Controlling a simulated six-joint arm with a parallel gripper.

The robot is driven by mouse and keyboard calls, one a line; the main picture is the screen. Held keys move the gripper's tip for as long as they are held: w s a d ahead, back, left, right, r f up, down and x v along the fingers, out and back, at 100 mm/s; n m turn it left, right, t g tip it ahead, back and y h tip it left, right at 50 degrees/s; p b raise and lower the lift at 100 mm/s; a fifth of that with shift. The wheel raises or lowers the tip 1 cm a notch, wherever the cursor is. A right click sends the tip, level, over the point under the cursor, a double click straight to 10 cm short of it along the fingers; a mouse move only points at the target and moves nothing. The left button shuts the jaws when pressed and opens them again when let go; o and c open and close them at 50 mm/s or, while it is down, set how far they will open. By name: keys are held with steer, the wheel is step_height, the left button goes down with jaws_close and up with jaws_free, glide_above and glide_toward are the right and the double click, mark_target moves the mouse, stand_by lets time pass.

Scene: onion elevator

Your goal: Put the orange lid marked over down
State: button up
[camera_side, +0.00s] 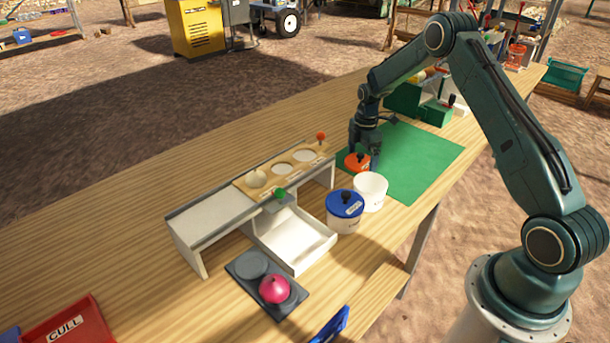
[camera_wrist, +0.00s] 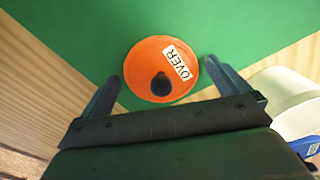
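The orange lid (camera_side: 352,163) lies flat at the left corner of the green mat (camera_side: 420,150), partly over the bare wood. In the wrist view the lid (camera_wrist: 146,62) shows a white label reading OVER and a dark round knob. My gripper (camera_side: 362,152) is just above the lid, pointing down. In the wrist view my gripper (camera_wrist: 160,82) is open, its two fingers spread wide on either side of the knob, with a gap to it on both sides. Nothing is held.
An open white tub (camera_side: 370,193) stands close beside the lid. A tub with a blue lid (camera_side: 345,203) stands next to it. A grey bench with a wooden holed board (camera_side: 283,170), a white tray (camera_side: 297,243) and a pink onion (camera_side: 274,290) are further left. The mat's middle is clear.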

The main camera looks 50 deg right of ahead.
mark_target(361, 155)
steer(key=shift+r, duration=0.15)
step_height(361, 155, up, 12)
stand_by(0.7)
stand_by(0.5)
steer(key=s+a+r+m+t, duration=0.1)
steer(key=s+a+r+m, duration=0.2)
steer(key=s+a+r, duration=0.5)
steer(key=s+a+r+m+t, duration=0.2)
steer(key=s+a+r+m, duration=0.15)
steer(key=a+r, duration=0.45)
steer(key=s+a+r+m+t, duration=0.1)
steer(key=s+a+m, duration=0.2)
steer(key=s, duration=0.7)
steer(key=s+a+r+m+t, duration=0.1)
steer(key=s+a+m, duration=0.3)
steer(key=s, duration=0.6)
steer(key=shift+s+a+r+t, duration=0.25)
steer(key=shift+t, duration=0.05)
